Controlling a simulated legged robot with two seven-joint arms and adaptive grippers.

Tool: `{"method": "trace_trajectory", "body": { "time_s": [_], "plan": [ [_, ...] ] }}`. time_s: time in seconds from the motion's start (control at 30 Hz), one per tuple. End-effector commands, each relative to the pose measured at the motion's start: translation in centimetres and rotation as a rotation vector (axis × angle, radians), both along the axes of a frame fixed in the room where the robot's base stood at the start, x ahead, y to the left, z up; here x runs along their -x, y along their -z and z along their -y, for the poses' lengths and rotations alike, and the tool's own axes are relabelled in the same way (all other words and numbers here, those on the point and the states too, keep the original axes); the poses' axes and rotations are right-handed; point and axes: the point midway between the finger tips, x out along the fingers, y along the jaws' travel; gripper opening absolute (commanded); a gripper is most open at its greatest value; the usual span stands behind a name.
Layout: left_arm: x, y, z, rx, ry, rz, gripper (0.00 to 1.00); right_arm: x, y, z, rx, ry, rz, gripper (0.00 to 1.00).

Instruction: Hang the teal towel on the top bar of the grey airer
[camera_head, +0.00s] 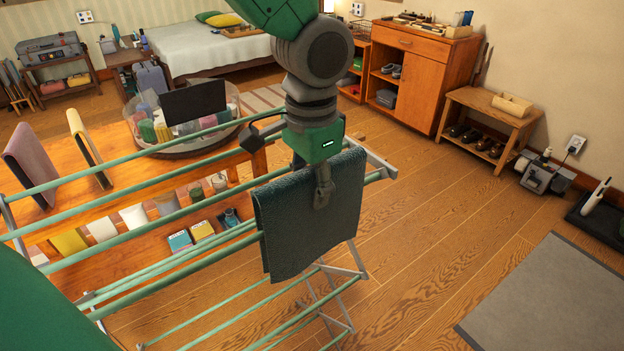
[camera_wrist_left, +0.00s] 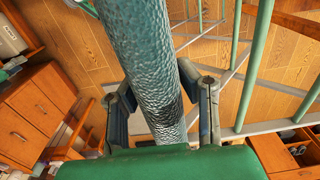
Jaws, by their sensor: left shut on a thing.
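The dark teal towel (camera_head: 335,225) hangs folded over near the right end of the grey airer (camera_head: 378,160), its fold upward and roughly in line with the green bars (camera_head: 150,237). My left gripper (camera_head: 322,198) points down over it and is shut on it. In the left wrist view the towel's rounded fold (camera_wrist_left: 150,70) runs between the two fingers (camera_wrist_left: 160,105). A green bar (camera_wrist_left: 257,65) runs beside it, apart, on the right. The towel hides whether a bar lies inside its fold. My right gripper is not in view.
A pink cloth (camera_head: 30,165) and a yellow cloth (camera_head: 88,150) stand on the wooden table (camera_head: 112,200) behind the airer. A round clear tub (camera_head: 180,148) sits there too. The wooden floor (camera_head: 430,230) to the right is clear up to a grey mat (camera_head: 550,300).

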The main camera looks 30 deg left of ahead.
Motion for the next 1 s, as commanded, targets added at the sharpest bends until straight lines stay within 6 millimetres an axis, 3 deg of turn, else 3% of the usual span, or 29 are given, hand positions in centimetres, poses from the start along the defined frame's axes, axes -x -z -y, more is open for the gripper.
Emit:
{"method": "trace_trajectory", "body": {
  "time_s": [0.6,1.0],
  "plan": [
    [0.0,5.1,0.0,0.0,0.0,-0.001,0.0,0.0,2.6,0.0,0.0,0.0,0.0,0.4],
    [0.0,6.5,0.0,0.0,0.0,0.0,0.0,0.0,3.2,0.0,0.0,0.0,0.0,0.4]
  ]
}}
